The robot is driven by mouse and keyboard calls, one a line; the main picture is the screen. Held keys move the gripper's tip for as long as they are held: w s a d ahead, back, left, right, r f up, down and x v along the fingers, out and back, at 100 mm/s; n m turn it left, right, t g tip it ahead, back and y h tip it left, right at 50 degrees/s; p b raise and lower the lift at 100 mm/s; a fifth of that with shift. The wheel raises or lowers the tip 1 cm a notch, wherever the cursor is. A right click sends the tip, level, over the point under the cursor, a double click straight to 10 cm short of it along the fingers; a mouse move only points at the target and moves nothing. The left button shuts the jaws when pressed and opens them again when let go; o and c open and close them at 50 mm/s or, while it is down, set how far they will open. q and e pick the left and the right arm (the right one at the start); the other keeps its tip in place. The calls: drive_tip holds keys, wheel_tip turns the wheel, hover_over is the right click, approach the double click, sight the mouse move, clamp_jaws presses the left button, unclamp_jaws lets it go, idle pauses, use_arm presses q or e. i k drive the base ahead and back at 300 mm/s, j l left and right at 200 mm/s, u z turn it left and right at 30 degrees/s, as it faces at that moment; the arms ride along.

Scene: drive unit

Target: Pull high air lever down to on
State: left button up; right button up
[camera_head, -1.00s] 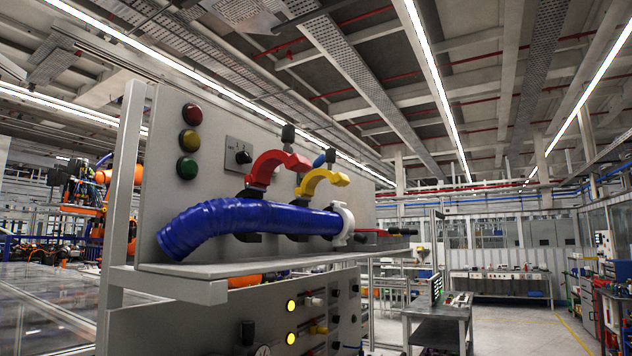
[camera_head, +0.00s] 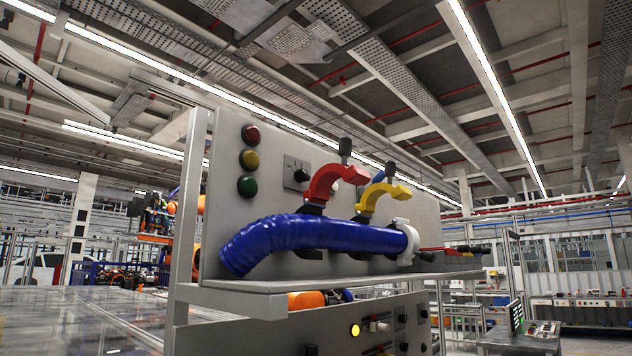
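The drive unit's grey upright panel (camera_head: 228,215) stands in the middle of the head view. A red curved lever (camera_head: 325,181) and a yellow curved lever (camera_head: 376,196) stick out from it. Dark knobs show above them, one (camera_head: 345,146) over the red lever and one over the yellow. A thick blue hose (camera_head: 300,235) with a white end collar (camera_head: 407,241) lies across the panel, in front of the lever bases. No label shows which lever is the high air lever. Neither of my grippers is in view.
A grey shelf (camera_head: 330,281) juts out below the hose. Red, yellow and green lamps (camera_head: 248,160) and a rotary switch (camera_head: 298,174) sit on the panel's left. A lower panel (camera_head: 240,338) carries a lit yellow lamp and knobs. A grey table (camera_head: 520,340) stands at right.

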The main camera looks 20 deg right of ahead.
sight(378, 176)
drive_tip(key=l+u, duration=0.3)
drive_tip(key=l, duration=0.2)
drive_tip(key=l+u, duration=0.3)
drive_tip(key=l, duration=0.15)
drive_tip(key=k+l+u, duration=0.15)
drive_tip(key=l+u, duration=0.15)
drive_tip(key=l, duration=0.15)
drive_tip(key=k+l+u, duration=0.1)
drive_tip(key=l+u, duration=0.2)
drive_tip(key=l, duration=0.15)
